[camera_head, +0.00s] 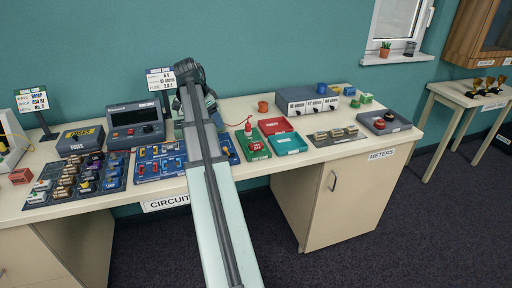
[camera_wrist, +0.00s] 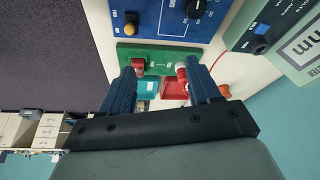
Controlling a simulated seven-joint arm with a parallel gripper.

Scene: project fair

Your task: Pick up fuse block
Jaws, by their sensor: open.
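Several small labelled blocks stand in rows on a dark tray (camera_head: 59,201) at the left of the table in the head view. Their labels are too small to read, so I cannot tell which one is the fuse block. A dark box (camera_head: 80,139) marked FUSES stands behind them. My gripper (camera_wrist: 161,74) is open and empty in the wrist view, over a green board (camera_wrist: 160,54) with a red knob (camera_wrist: 138,64). In the head view my arm crosses the table right of the blocks, and the fingers are hidden. No block shows in the wrist view.
A grey meter (camera_head: 136,122) and a blue board (camera_head: 148,170) stand between the blocks and my arm. Right of my arm are a red tray (camera_head: 275,126), a teal tray (camera_head: 288,144) and a grey case (camera_head: 304,97). A sign (camera_head: 31,101) stands at the far left.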

